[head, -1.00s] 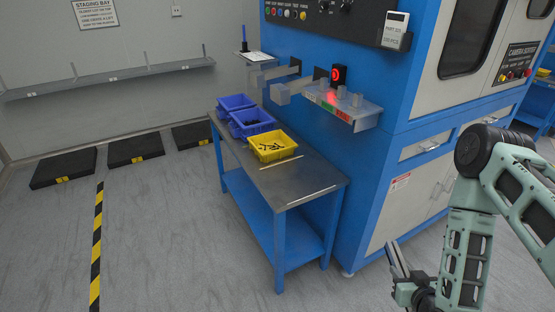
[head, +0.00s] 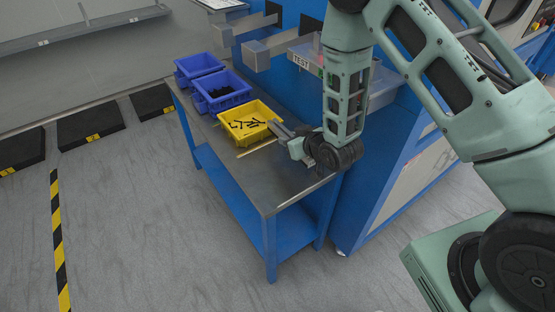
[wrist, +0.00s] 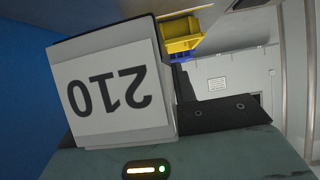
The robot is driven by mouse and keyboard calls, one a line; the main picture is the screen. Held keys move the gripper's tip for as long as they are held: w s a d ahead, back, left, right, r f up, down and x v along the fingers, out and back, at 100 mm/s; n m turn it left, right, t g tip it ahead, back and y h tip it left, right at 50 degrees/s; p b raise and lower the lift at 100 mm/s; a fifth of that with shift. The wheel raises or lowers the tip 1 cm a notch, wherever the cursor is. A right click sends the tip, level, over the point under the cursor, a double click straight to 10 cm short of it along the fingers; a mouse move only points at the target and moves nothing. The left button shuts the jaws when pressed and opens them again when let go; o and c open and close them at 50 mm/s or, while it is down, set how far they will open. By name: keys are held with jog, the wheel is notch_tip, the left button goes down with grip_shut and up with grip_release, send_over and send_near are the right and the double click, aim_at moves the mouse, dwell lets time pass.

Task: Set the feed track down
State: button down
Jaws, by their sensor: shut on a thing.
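The feed track (head: 281,131) is a grey bar held out in front of my gripper (head: 292,140) in the head view. Its end points towards the yellow bin (head: 240,133). In the wrist view a grey block with a white label reading 210 (wrist: 110,95), upside down, fills the left; I take it to be the track. A dark finger with two bolts (wrist: 225,115) lies beside it. My gripper is shut on the track, above the steel bench (head: 265,185), close to the bin's right side. Whether the track touches the bench or bin is unclear.
Two blue bins (head: 221,92) stand behind the yellow one, which holds small dark parts. Pale strips (head: 257,148) mark the bench top. The bench front is bare. The blue machine (head: 350,205) with projecting chutes (head: 262,50) rises on the right. Black floor pads (head: 90,127) lie left.

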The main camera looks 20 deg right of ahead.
aim_at(285, 165)
jog(key=shift+w+a+r, duration=0.3)
jog(key=shift+w+a, duration=0.1)
jog(key=shift+w, duration=0.05)
jog(key=shift+w+a+f, duration=0.1)
jog(key=shift+w+f, duration=0.05)
jog(key=shift+f, duration=0.1)
notch_tip(285, 165, down, 9)
jog(key=shift+f, duration=0.1)
jog(key=shift+f, duration=0.2)
jog(key=c, duration=1.1)
grip_release()
